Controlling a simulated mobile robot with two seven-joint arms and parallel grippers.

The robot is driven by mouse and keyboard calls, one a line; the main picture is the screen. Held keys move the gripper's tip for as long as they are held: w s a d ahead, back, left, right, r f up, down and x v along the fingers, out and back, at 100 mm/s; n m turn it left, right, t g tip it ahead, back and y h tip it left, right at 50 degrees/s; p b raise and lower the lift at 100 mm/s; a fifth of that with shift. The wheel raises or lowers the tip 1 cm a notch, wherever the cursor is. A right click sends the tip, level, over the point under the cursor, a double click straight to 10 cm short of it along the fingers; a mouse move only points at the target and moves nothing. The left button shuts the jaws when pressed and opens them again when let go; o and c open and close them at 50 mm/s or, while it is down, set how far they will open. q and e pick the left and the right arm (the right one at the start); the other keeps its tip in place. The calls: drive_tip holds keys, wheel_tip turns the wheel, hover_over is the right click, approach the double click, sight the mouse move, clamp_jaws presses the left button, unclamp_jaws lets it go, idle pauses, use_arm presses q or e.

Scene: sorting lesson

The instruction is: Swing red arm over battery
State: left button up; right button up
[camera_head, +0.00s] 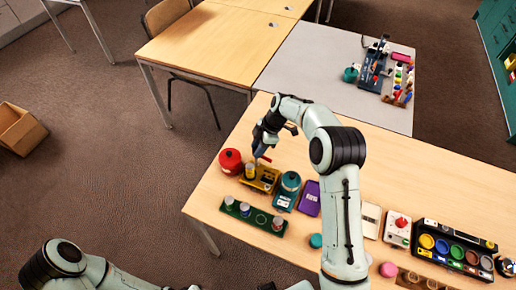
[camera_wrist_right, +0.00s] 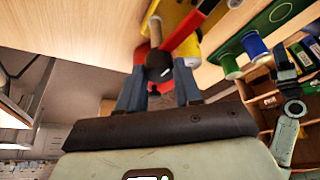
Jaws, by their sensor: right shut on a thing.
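A yellow tester base (camera_head: 262,186) stands on the wooden table, with a yellow battery-like cylinder (camera_head: 250,171) upright at its left side. My right gripper (camera_head: 261,150) is above the base. A small part of the red arm (camera_head: 265,158) shows just below the jaws. In the right wrist view, my right gripper (camera_wrist_right: 160,92) is shut on the dark round end of the red arm (camera_wrist_right: 183,32), over the yellow base (camera_wrist_right: 209,20). I cannot tell whether the red arm is over the battery. My left gripper is out of view.
A green rack (camera_head: 252,217) with several cylinders lies in front. A purple tray (camera_head: 310,199) is farther right. Bare table shows behind my right forearm.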

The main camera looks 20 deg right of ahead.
drive_tip(key=m+t+b, duration=0.1)
drive_tip(key=m+b, duration=0.2)
drive_tip(key=shift+s+f+h, duration=0.15)
drive_tip(key=shift+h, duration=0.15)
drive_tip(key=shift+a+m+t+b, duration=0.1)
drive_tip(key=shift+m+t+b, duration=0.45)
drive_tip(key=shift+m, duration=0.55)
drive_tip(key=m+h+b, duration=0.1)
drive_tip(key=m, duration=0.1)
drive_tip(key=shift+m+t, duration=0.35)
drive_tip(key=shift+m, duration=0.05)
drive_tip(key=m, duration=0.1)
drive_tip(key=m+h, duration=0.1)
drive_tip(key=m, duration=0.1)
drive_tip(key=shift+s+a+r+t, duration=0.1)
drive_tip(key=shift+a+r+t, duration=0.1)
drive_tip(key=shift+t, duration=0.1)
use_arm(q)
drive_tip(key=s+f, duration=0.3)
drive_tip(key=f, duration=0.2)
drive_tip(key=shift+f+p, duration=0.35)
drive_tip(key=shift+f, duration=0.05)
use_arm(e)
drive_tip(key=m+h, duration=0.2)
drive_tip(key=m, duration=0.3)
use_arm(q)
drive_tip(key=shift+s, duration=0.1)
use_arm(e)
drive_tip(key=shift+f+m, duration=0.1)
drive_tip(key=shift+m, duration=0.2)
